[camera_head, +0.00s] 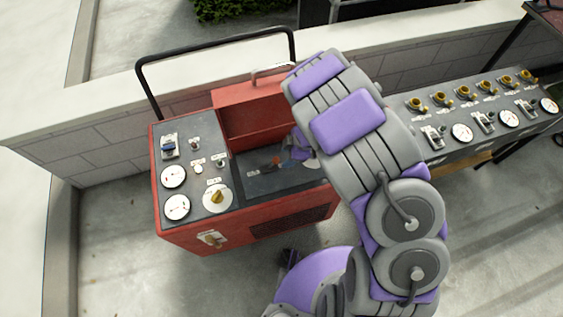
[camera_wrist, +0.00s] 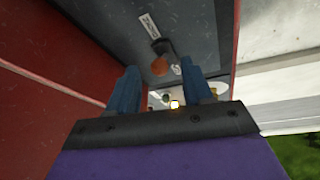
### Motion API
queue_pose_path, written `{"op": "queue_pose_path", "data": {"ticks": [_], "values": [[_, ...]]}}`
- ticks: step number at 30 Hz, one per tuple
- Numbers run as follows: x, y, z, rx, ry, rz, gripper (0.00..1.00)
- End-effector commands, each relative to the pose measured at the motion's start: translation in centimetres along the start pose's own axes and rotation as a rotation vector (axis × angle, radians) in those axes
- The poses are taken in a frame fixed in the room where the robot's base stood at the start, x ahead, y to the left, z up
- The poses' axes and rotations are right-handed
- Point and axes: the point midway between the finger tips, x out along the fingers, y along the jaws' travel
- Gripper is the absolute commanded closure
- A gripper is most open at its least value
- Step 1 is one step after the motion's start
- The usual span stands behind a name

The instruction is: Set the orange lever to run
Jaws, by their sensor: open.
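The orange lever knob (camera_wrist: 160,67) shows in the wrist view on a dark panel, just beyond and between my two blue fingers. In the head view the lever (camera_head: 276,161) is a small orange-red spot on the dark recessed panel (camera_head: 262,186) of the red machine. My gripper (camera_wrist: 163,85) is open, with one finger to each side of the knob in the picture. I cannot tell how deep the knob sits between them. A white label (camera_wrist: 149,25) lies near the lever, its text too small to read. My arm hides part of the machine's right side.
The red machine (camera_head: 195,243) has gauges, switches and a large dial (camera_head: 217,197) on its left panel. A black tube handle (camera_head: 215,40) rises behind it. A table with yellow valves and gauges (camera_head: 480,117) stands at right. A low wall (camera_head: 110,105) runs behind.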

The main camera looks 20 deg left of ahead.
Motion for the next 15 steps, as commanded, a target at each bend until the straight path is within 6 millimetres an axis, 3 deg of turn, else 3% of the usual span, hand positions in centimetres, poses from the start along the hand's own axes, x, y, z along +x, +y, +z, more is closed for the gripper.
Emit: {"op": "queue_pose_path", "data": {"ticks": [1,6,15], "values": [[1.6,-0.1,-0.3,-0.004,0.001,-0.006,0.50],[4.4,0.0,-0.5,-0.003,-0.007,-0.006,0.50],[4.9,-0.2,0.4,-0.004,0.008,0.002,0.50]]}}
